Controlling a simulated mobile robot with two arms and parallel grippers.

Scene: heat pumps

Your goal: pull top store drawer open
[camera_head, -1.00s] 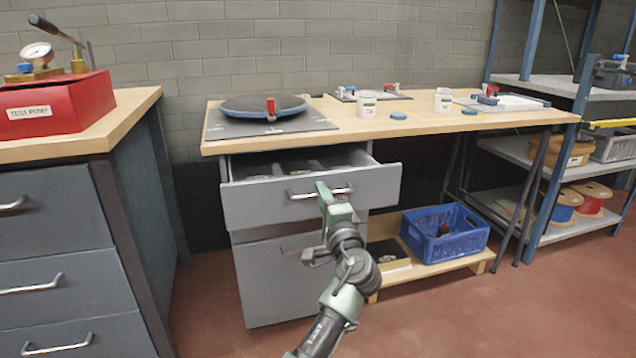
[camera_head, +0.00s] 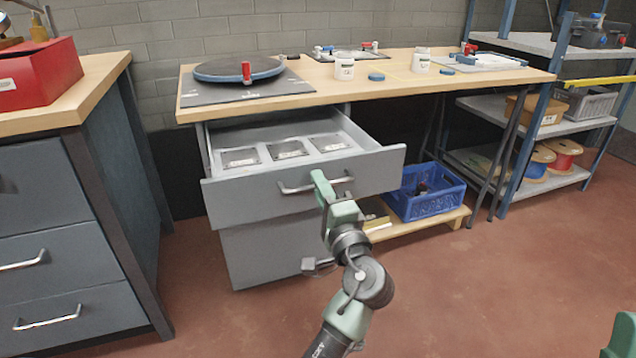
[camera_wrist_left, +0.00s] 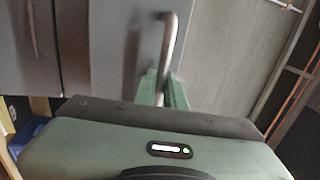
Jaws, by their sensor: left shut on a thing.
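The grey top drawer (camera_head: 240,199) under the wooden bench is pulled well out. In the left wrist view the handle (camera_wrist_left: 169,45) runs down between the two green fingers of the gripper (camera_wrist_left: 163,90). The lower drawer (camera_head: 262,252) is shut. At the bottom right of the head view a green part (camera_head: 622,335) shows, probably of my right arm; its jaws are not visible.
A blue crate (camera_head: 428,196) stands on a low wooden shelf right of the drawers. Another cabinet (camera_head: 50,210) with drawers stands close on the left. The bench top (camera_head: 400,92) holds a round plate (camera_head: 238,68) and white jars. The reddish floor in front is open.

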